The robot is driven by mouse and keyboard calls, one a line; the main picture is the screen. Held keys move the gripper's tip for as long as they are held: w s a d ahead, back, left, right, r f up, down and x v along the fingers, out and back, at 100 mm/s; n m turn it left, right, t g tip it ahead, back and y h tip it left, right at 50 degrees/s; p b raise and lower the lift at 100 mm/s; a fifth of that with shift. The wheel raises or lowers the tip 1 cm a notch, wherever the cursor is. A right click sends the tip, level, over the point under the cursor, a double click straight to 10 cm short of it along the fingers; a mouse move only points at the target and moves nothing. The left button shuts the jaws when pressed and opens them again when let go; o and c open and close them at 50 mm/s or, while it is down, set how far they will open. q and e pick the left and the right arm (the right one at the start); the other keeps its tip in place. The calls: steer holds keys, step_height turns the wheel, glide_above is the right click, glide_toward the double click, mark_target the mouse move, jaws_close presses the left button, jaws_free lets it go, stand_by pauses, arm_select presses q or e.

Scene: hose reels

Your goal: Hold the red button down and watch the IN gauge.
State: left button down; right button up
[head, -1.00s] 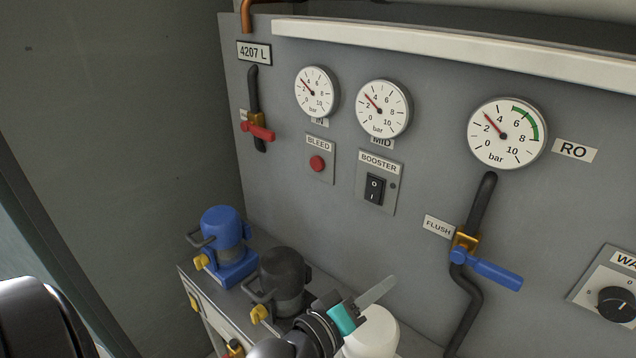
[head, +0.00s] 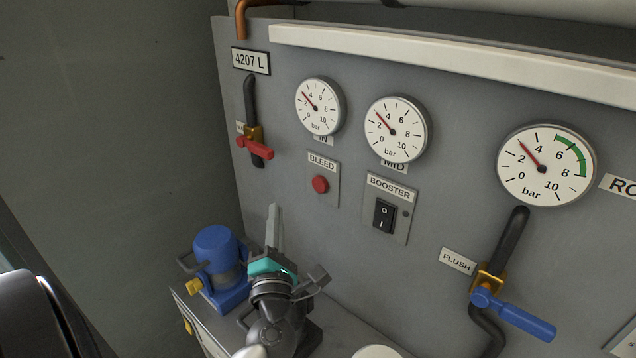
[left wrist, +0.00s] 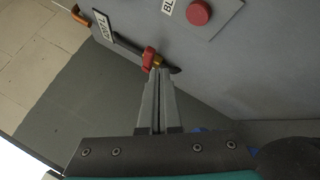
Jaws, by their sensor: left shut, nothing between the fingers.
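The red button (head: 320,184) sits on the BLEED plate (head: 323,166), below the IN gauge (head: 319,107). Nothing touches the button. It also shows at the top of the left wrist view (left wrist: 199,12). The IN gauge's needle points up-left, a little short of the 4 mark. My left gripper (head: 273,212) is shut and empty, below and left of the button, pointing up and apart from the panel as far as I can tell. Its closed fingers also show in the left wrist view (left wrist: 157,80). My right gripper is not in view.
A red-handled valve (head: 255,147) is left of the button. Right of it are the BOOSTER switch (head: 385,216), the MID gauge (head: 395,128), a larger gauge (head: 546,166) and the blue FLUSH valve handle (head: 515,313). A blue filter housing (head: 216,258) stands on the ledge below.

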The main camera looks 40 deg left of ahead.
arm_select(q)
glide_toward(314, 181)
steer(key=shift+w+a+r+b, duration=0.15)
steer(key=shift+w+a+r, duration=0.1)
steer(key=shift+w+a, duration=0.35)
steer(key=shift+w+a+r+b, duration=0.2)
steer(key=shift+w+a, duration=0.25)
steer(key=shift+a, duration=0.35)
steer(key=shift+w+a+r+b, duration=0.1)
steer(key=shift+w+a+r, duration=0.2)
steer(key=shift+w+a, duration=0.3)
steer(key=shift+s+a, duration=0.1)
stand_by(0.7)
steer(key=shift+w, duration=0.4)
steer(key=shift+w, duration=0.55)
stand_by(1.6)
stand_by(1.8)
steer(key=shift+s, duration=0.95)
